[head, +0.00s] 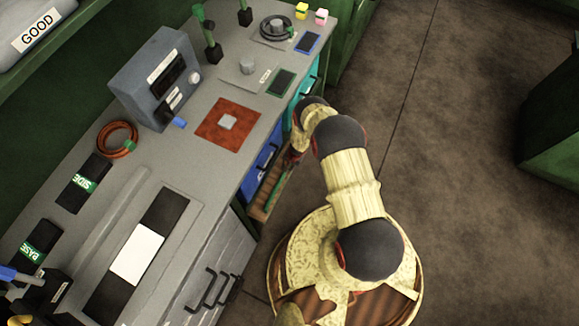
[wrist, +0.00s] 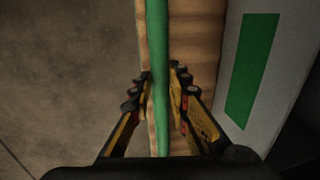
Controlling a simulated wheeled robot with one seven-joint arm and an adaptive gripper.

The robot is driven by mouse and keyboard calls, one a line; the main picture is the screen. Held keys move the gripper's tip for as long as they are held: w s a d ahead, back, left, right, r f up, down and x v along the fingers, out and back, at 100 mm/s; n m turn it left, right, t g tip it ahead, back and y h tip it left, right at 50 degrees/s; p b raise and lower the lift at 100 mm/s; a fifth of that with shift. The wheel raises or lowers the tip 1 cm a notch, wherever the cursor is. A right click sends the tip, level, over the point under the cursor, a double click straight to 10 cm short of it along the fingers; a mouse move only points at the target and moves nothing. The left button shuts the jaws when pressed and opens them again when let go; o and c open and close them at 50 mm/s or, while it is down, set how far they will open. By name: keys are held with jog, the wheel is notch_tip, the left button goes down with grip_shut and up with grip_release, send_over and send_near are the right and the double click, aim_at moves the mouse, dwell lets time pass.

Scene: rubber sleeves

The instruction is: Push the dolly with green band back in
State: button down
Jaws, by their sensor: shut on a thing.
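The dolly shows in the head view as a brown wooden deck (head: 261,206) low at the bench front, sticking out a little, with a thin green bar (head: 276,190) along its outer side. In the wrist view the wooden deck (wrist: 196,35) runs up the picture beside the green bar (wrist: 157,30). My gripper (wrist: 161,78) is shut on the green bar, one finger on each side. In the head view my gripper (head: 291,158) is small and partly hidden by my arm. A green band (wrist: 252,70) lies on a pale panel to the right in the wrist view.
The grey bench (head: 225,80) stands along the left, with a blue front (head: 262,163) and a teal front (head: 303,88) below its top. Dark handles (head: 212,288) stick out nearer me. Open brown floor (head: 450,130) lies to the right.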

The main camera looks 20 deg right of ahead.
jog(key=c, duration=1.7)
grip_release()
jog(key=shift+r, duration=0.1)
jog(key=shift+s+d+r, duration=0.25)
jog(key=shift+s+r, duration=0.05)
jog(key=shift+r, duration=1.6)
jog(key=shift+s+d+r, duration=0.25)
jog(key=shift+d+r, duration=0.05)
jog(key=shift+r, duration=1.65)
jog(key=shift+s+d+r, duration=0.25)
jog(key=shift+s+r, duration=0.05)
jog(key=shift+r, duration=1.6)
